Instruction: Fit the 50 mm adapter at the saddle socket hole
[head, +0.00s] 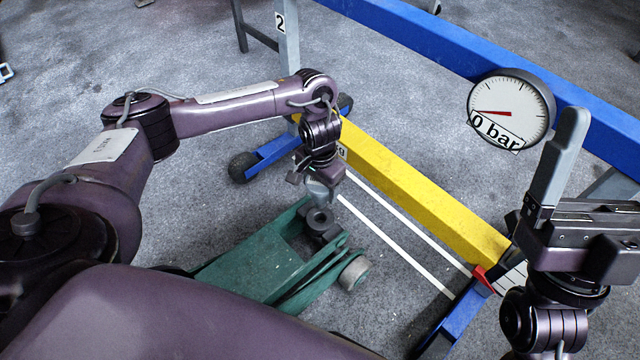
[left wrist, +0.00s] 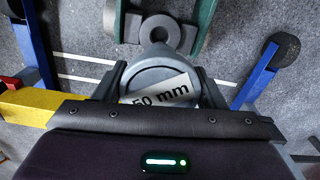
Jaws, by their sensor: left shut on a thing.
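The grey 50 mm adapter (head: 319,190) is in the jaws of my left gripper (head: 316,178). In the left wrist view the adapter (left wrist: 152,70) shows its "50 mm" label between the two fingers. The saddle (head: 320,222) of the green trolley jack (head: 255,262) has a dark round socket hole. In the left wrist view the saddle (left wrist: 160,34) lies just beyond the adapter, and its hole is uncovered. The adapter is close to the saddle; whether they touch, I cannot tell. My right gripper (head: 562,160) points up at the right; its jaw opening is unclear.
A yellow beam (head: 420,190) runs diagonally behind the jack, with blue legs (head: 270,158) and a red part (head: 483,279) near its right end. A blue beam (head: 430,40) crosses the back. A gauge (head: 510,110) reads 0 bar. Grey floor is open around the jack.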

